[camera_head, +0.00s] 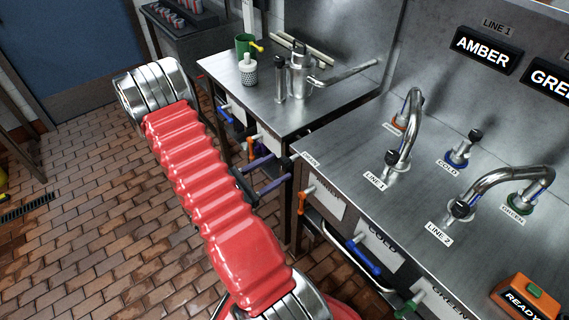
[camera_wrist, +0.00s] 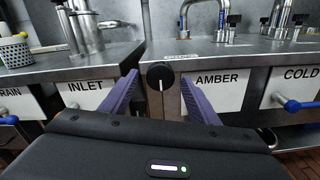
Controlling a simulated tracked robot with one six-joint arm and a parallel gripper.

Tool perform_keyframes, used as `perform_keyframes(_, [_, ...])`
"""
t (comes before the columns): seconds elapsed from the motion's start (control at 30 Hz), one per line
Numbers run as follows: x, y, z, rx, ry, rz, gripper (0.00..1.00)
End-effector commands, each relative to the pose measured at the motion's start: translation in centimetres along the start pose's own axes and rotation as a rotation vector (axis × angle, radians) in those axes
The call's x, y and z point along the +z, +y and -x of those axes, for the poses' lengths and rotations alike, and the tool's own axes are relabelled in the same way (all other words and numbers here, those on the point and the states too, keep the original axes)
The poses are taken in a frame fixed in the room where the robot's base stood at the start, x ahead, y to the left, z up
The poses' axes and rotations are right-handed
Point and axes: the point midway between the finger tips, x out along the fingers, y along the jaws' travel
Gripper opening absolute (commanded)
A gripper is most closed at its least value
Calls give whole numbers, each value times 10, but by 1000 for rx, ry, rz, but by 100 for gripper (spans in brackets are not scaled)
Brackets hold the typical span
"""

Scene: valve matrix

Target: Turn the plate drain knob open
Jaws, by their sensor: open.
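A round black knob (camera_wrist: 160,75) with a thin pale line below it stands at the counter edge in the wrist view, between the INLET and AMBER panels. A small plate lies on the counter just right of it, its lettering too small to read surely. I cannot tell surely that this is the plate drain knob. My gripper (camera_wrist: 159,80) is open, its two purple fingers on either side of the knob, with no contact visible. In the head view my gripper (camera_head: 285,167) is at the gap between the two counters.
A panel ending in RAIN (camera_wrist: 12,92) and a blue handle (camera_wrist: 8,120) are at the wrist view's far left. The INLET panel (camera_wrist: 85,94), AMBER panel (camera_wrist: 218,92) and COLD panel (camera_wrist: 298,84) line the fronts. Curved taps (camera_head: 410,125) stand on the right counter.

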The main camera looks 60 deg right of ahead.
Motion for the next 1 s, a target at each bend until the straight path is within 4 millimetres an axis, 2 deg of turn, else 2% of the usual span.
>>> perform_keyframes(0.33, [0,-1,-36,-2,0,0,55])
perform_keyframes(0.73, [0,0,-41,1,0,0,55])
perform_keyframes(1.0, [0,0,-41,1,0,0,38])
